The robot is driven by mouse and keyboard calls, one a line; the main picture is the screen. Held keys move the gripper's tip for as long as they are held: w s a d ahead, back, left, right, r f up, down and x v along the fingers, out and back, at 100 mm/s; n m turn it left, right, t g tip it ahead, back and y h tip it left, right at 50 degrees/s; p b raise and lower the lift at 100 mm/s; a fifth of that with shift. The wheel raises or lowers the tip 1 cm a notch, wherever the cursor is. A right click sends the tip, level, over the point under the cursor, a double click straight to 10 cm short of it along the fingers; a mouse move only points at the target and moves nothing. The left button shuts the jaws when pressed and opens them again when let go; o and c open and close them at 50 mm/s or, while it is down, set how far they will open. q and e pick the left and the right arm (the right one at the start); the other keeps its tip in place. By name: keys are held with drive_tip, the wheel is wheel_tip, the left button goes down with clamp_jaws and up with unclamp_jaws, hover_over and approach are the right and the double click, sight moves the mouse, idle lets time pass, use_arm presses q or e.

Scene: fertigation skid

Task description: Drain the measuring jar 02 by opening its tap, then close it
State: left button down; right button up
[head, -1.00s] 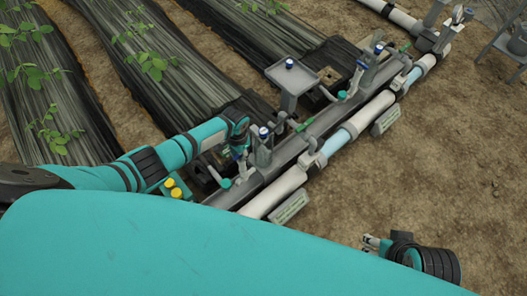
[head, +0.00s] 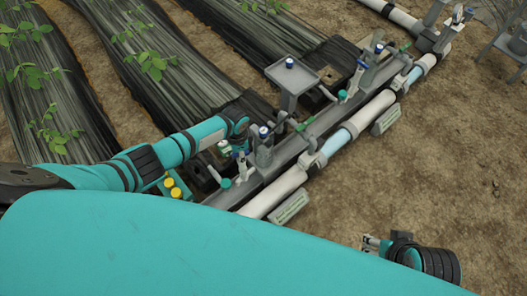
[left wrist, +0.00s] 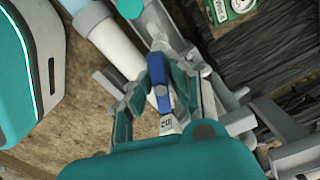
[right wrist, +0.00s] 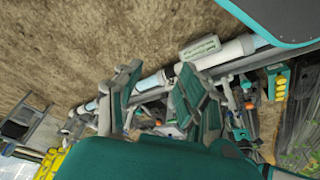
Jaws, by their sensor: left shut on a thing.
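My left gripper (left wrist: 164,90) is shut on a narrow blue tap handle (left wrist: 158,80), with a white tag below it that seems to read 02. In the head view, my left gripper (head: 240,160) is beside a grey measuring jar (head: 264,155) with a blue top on the skid. The fingers hide part of the handle, and I cannot tell whether the tap is open or whether liquid flows. My right gripper (right wrist: 158,98) is open and empty; it also shows in the head view (head: 371,242), over bare soil, well away from the jar.
A grey and white pipe (head: 262,203) runs diagonally along the skid, with a label plate (head: 289,207) in front. A small grey tray (head: 290,72) stands on a post behind the jar. More blue-topped fittings (head: 378,48) are farther right. Open soil (head: 450,160) lies right.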

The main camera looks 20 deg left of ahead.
use_arm(q)
drive_tip(key=m, duration=0.4)
drive_tip(key=m+b, duration=0.1)
drive_tip(key=m, duration=0.2)
drive_tip(key=shift+w+r, duration=0.1)
drive_tip(key=shift+w, duration=0.2)
drive_tip(key=m+b, duration=0.1)
drive_tip(key=m, duration=0.5)
drive_tip(key=shift+d, duration=0.1)
drive_tip(key=shift+m, duration=0.7)
use_arm(e)
drive_tip(key=w+a+r+t+y, duration=0.1)
drive_tip(key=w+a+t, duration=0.1)
drive_tip(key=w+t, duration=0.2)
drive_tip(key=shift+w+a, duration=0.15)
drive_tip(key=shift+w, duration=1.4)
use_arm(q)
drive_tip(key=shift+s, duration=0.1)
drive_tip(key=c, duration=1.3)
unclamp_jaws()
drive_tip(key=shift+o, duration=0.6)
drive_tip(key=shift+s, duration=0.1)
